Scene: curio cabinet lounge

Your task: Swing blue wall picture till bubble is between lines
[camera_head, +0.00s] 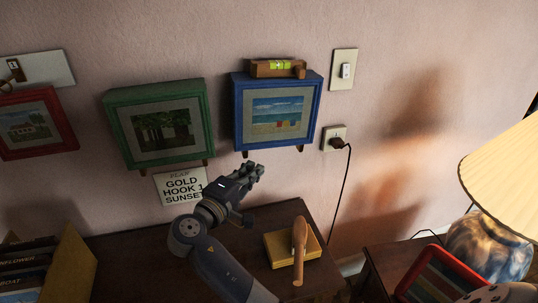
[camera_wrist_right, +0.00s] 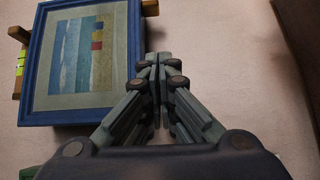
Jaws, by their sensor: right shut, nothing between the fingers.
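The blue wall picture (camera_head: 236,115) shows a beach scene and hangs on the pink wall. A wooden spirit level (camera_head: 260,70) with a green vial (camera_head: 281,65) rests along its top; the bubble is too small to place against the lines. My right gripper (camera_head: 259,169) is shut and empty just below the picture's lower left part. In the right wrist view, the closed fingertips (camera_wrist_right: 158,61) lie beside the bottom edge of the blue frame (camera_wrist_right: 133,75); I cannot tell whether they touch. The level shows only partly there (camera_wrist_right: 18,70). My left gripper is not in view.
A green picture (camera_head: 114,132) and a red picture (camera_head: 72,122) hang to the left. A sign (camera_head: 180,187) is below the green one. A plug with cord (camera_head: 337,142) is right of the blue picture. A yellow box (camera_head: 280,256) with a wooden-handled item stands on the cabinet below.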

